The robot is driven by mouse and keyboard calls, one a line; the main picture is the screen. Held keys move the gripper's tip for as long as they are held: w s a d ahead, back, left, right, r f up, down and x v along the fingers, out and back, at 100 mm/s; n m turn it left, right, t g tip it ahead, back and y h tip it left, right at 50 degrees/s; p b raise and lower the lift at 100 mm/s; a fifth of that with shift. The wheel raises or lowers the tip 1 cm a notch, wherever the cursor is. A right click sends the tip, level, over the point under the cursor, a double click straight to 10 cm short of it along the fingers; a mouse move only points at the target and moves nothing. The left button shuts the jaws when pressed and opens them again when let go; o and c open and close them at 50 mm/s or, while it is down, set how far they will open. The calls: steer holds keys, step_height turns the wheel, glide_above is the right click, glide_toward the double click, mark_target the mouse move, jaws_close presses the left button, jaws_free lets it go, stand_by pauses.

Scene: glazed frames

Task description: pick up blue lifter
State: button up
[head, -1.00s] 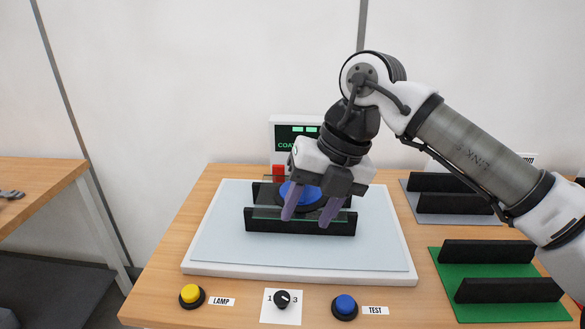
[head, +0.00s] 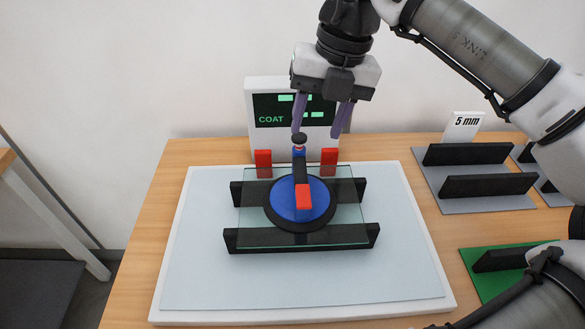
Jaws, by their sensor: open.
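The blue lifter (head: 287,200) is a round blue disc with a black rim, a black bar handle with a red tab, and a small knob at its far end. It sits on a clear glass pane (head: 346,213) lying across two black rails (head: 345,235). My gripper (head: 321,134) is open, its two purple fingers pointing down. In the head view the fingers appear just beyond the lifter's handle, near the knob. Nothing is between them that I can be sure of; their height above the lifter is hard to tell.
The rails stand on a white board (head: 400,260). A display reading COAT (head: 270,108) stands behind, with red blocks (head: 263,163) before it. At right are a grey rack (head: 465,202) marked 5 mm and a green rack (head: 482,283). The board's front is clear.

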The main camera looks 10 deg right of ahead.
mark_target(302, 172)
steer(key=f+b, duration=0.1)
steer(key=f, duration=0.1)
steer(key=a+f+b, duration=0.1)
steer(key=f+b, duration=0.1)
steer(key=f, duration=0.1)
steer(key=f+b, duration=0.2)
steer(key=f, duration=0.1)
steer(key=shift+w+a, duration=0.1)
steer(key=shift+a, duration=0.15)
steer(key=f+b, duration=0.1)
steer(key=f, duration=0.1)
steer(key=f+b, duration=0.1)
steer(key=w+f+b, duration=0.1)
steer(key=f, duration=0.1)
steer(key=shift+a+f, duration=0.3)
steer(key=shift+a, duration=0.1)
steer(key=shift+r, duration=0.1)
jaws_close()
stand_by(0.5)
